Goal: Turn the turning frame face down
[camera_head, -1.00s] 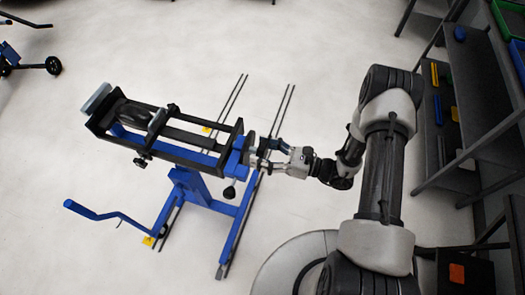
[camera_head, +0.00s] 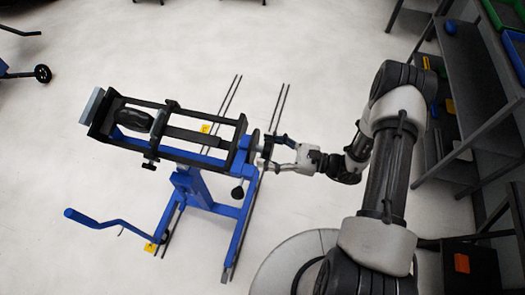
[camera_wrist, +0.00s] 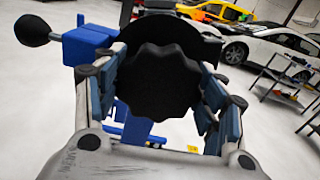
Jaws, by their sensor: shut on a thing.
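The turning frame (camera_head: 200,136) is a long black frame on a blue stand (camera_head: 205,187). It holds a dark rounded part (camera_head: 134,119) between its rails, and its face looks largely upward in the head view. My gripper (camera_head: 268,150) is at the frame's right end. In the wrist view my gripper (camera_wrist: 160,90) has its fingers on both sides of a black scalloped knob (camera_wrist: 158,80), shut on it. A black ball-ended lever (camera_wrist: 32,30) sticks out at the left of the blue part.
A blue crank handle (camera_head: 105,222) reaches out at the lower left of the stand. Shelves (camera_head: 475,110) stand along the right. Parked cars (camera_wrist: 270,42) show in the wrist view. The pale floor around the stand is mostly clear.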

